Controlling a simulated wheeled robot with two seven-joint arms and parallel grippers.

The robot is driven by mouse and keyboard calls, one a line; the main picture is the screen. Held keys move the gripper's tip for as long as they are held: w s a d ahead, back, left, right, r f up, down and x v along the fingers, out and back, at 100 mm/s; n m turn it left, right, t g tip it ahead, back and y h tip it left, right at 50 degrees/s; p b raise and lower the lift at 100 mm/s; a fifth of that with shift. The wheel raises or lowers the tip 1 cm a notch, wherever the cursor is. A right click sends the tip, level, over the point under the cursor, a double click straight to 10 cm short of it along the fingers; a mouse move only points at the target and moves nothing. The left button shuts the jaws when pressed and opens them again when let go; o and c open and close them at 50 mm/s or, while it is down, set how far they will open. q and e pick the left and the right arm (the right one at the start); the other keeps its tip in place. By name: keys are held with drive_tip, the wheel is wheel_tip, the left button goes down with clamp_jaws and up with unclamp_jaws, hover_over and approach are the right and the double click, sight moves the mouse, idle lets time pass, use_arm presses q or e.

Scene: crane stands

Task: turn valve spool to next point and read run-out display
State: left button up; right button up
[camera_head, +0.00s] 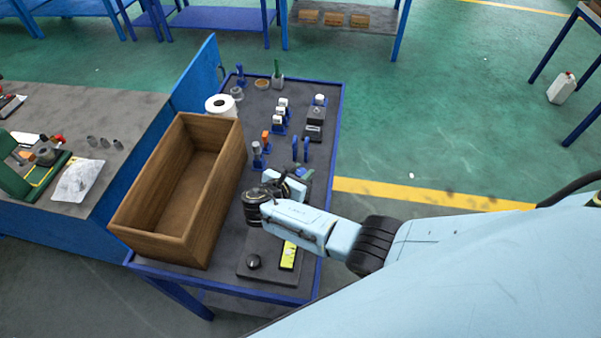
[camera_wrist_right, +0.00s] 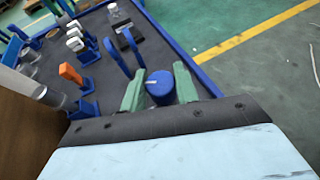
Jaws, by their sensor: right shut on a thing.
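My right gripper (camera_wrist_right: 159,90) has its two green fingers on either side of a round blue knob (camera_wrist_right: 160,87) with a small white mark on top, and is shut on it. In the head view my right gripper (camera_head: 300,177) is low over the dark table top, and its own wrist partly hides the spot. Two blue upright supports (camera_head: 300,148) stand just beyond; they also show in the wrist view (camera_wrist_right: 126,55). I cannot make out the valve spool. A yellow-green panel (camera_head: 289,255) lies on a dark plate nearer me; I cannot read it. My left gripper is not in view.
A wooden box (camera_head: 205,222) fills the left side of the blue-edged table. A black knob (camera_head: 254,261) sits by the panel.

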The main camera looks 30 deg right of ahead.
drive_tip(key=shift+d, duration=0.1)
drive_tip(key=o, duration=1)
drive_tip(key=shift+c, duration=0.2)
drive_tip(key=p+v, duration=0.2)
drive_tip(key=v, duration=1.1)
drive_tip(key=shift+a, duration=0.25)
